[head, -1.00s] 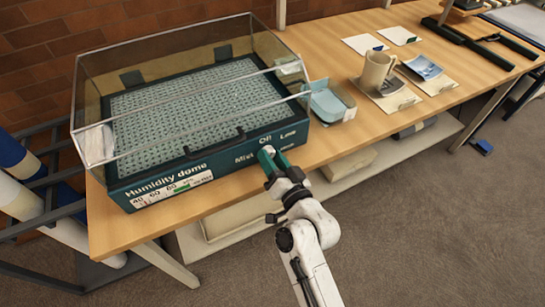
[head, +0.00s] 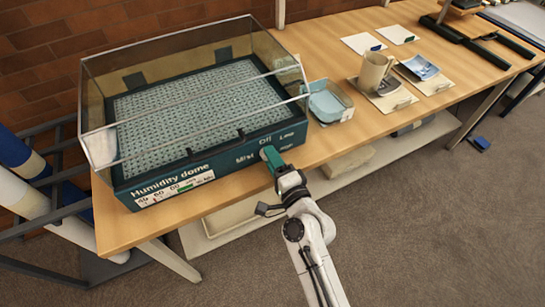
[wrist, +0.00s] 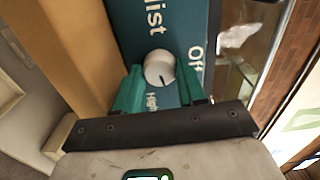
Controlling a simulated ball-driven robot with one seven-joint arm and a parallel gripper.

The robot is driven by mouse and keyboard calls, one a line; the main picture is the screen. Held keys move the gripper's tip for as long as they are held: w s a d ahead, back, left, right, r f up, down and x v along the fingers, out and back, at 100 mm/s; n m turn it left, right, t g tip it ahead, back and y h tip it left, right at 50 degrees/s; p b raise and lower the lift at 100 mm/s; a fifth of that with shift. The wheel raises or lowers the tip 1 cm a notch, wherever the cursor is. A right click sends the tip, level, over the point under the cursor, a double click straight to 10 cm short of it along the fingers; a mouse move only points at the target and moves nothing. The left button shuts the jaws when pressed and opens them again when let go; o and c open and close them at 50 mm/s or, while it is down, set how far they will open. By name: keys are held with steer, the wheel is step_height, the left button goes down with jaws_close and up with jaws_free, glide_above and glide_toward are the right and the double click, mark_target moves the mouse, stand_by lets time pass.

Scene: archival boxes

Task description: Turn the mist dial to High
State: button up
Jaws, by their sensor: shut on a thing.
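The humidity dome (head: 190,185) is a clear-lidded box with a dark teal front panel, standing on the wooden table. The mist dial (wrist: 158,68) is a round pale knob, with the labels Mist, Off and High around it in the wrist view. Its dark pointer line faces down and slightly right, close to the High label (wrist: 152,103) but a little to its Off side. My gripper (wrist: 162,82) has its green fingers on both sides of the dial, shut on it. In the head view my gripper (head: 271,157) is at the front panel and mostly hides the dial.
A light blue tray (head: 328,103) stands right of the dome. Further right are a beige mug (head: 374,70) and flat cards. A lower shelf (head: 200,240) runs under the table. Open floor lies in front.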

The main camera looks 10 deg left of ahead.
steer(key=m+p, duration=0.1)
steer(key=m, duration=0.3)
steer(key=shift+m, duration=0.3)
steer(key=shift+f+m+p, duration=0.15)
steer(key=shift+m+p, duration=0.3)
steer(key=shift+m, duration=1.25)
steer(key=o, duration=1.1)
